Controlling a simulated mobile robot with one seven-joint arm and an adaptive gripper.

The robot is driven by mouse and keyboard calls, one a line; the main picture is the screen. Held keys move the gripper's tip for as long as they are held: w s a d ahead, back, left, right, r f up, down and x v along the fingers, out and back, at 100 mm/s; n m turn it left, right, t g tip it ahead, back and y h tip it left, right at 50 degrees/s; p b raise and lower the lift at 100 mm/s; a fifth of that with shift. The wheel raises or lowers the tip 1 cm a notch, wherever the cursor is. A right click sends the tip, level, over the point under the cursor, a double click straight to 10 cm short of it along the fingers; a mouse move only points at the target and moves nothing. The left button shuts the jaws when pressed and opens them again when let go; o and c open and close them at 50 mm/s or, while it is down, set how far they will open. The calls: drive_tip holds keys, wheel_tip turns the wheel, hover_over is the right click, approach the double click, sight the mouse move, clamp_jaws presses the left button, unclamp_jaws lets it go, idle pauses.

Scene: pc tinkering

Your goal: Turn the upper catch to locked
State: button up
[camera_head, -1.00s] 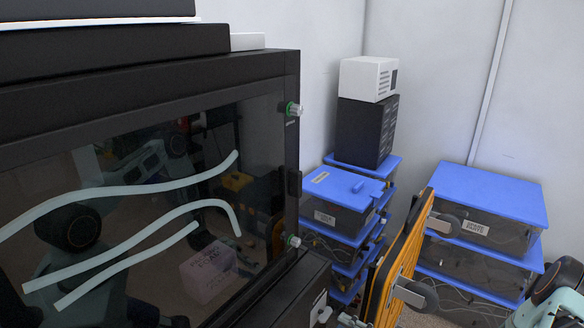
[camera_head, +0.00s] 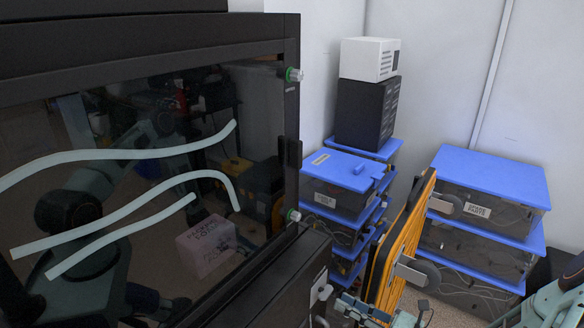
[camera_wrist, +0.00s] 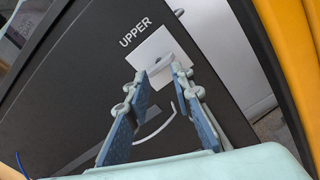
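The upper catch (camera_wrist: 158,64) is a pale lever on a white square plate below the printed word UPPER on a dark panel in the wrist view. What looks like the same pale catch (camera_head: 320,293) shows on the dark cabinet's side in the head view. My gripper (camera_wrist: 161,75) is open, its two blue-grey fingers pointing at the plate with the lever between or just beyond the tips. I cannot tell whether they touch it. A curved white line (camera_wrist: 158,128) is printed below the plate, partly between the fingers. My gripper (camera_head: 372,312) also shows at the bottom of the head view.
A dark glass-fronted cabinet (camera_head: 292,110) fills the left. An orange-edged panel (camera_head: 400,250) stands close to the right of my gripper. Blue-lidded boxes (camera_head: 490,178) and a stack with a white box (camera_head: 369,60) stand against the wall.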

sight(324, 292)
drive_tip(key=n, duration=0.3)
drive_tip(key=shift+b, duration=0.3)
drive_tip(key=shift+w+a, duration=0.1)
drive_tip(key=shift+a, duration=0.05)
drive_tip(key=shift+x, duration=1.2)
clamp_jaws()
